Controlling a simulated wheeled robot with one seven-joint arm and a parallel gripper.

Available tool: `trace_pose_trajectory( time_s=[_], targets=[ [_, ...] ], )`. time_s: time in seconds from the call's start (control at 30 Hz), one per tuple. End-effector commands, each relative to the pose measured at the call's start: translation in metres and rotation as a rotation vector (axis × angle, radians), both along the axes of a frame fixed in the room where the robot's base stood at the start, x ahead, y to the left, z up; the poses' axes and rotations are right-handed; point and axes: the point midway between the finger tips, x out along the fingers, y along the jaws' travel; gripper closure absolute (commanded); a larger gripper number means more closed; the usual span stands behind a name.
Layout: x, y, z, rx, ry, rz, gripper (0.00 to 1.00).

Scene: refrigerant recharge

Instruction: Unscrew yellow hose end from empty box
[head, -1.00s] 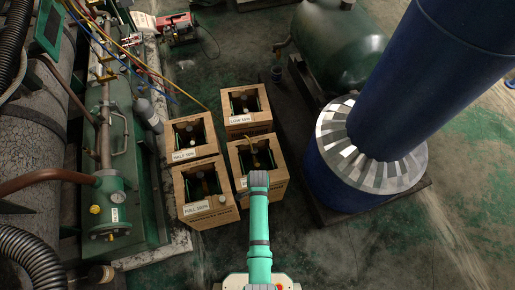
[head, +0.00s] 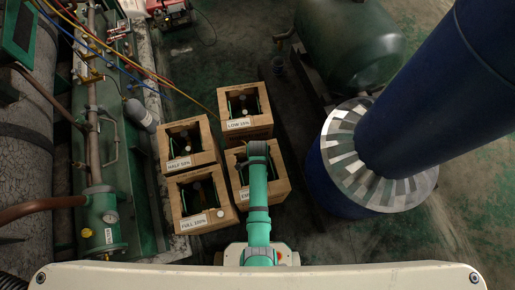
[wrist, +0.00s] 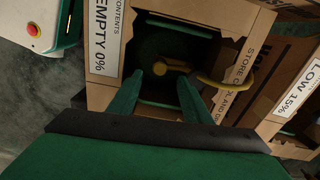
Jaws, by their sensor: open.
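The empty box (head: 281,187) is the right front one of a cluster of wooden crates, partly covered by my arm in the head view. In the wrist view its "EMPTY 0%" label (wrist: 102,38) is on the left, and the dark opening lies ahead of my gripper. The yellow hose end (wrist: 178,67) is inside the opening, near the cylinder top, with the yellow hose (wrist: 222,82) curving off to the right. My gripper (wrist: 161,78) is open, its two green fingers pointing into the opening toward the hose end. The fingers appear short of it; exact depth is unclear.
The "LOW 15%" box (head: 238,125) stands behind, "HALF 50%" (head: 180,163) behind left, and "FULL 100%" (head: 194,220) to the left. A blue column (head: 430,90) stands to the right. Green machinery with pipes (head: 105,215) is at the left.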

Motion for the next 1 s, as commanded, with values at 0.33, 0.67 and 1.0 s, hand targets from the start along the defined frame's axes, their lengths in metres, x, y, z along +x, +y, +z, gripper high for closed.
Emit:
trace_pose_trajectory(
  time_s=[0.33, 0.67, 1.0],
  targets=[
    [0.0, 0.001, -0.043, 0.0, 0.001, 0.002, 0.55],
    [0.0, 0.0, -0.076, -0.001, -0.001, 0.001, 0.55],
    [0.0, 0.0, -0.078, 0.0, -0.001, 0.0, 0.55]
  ],
)
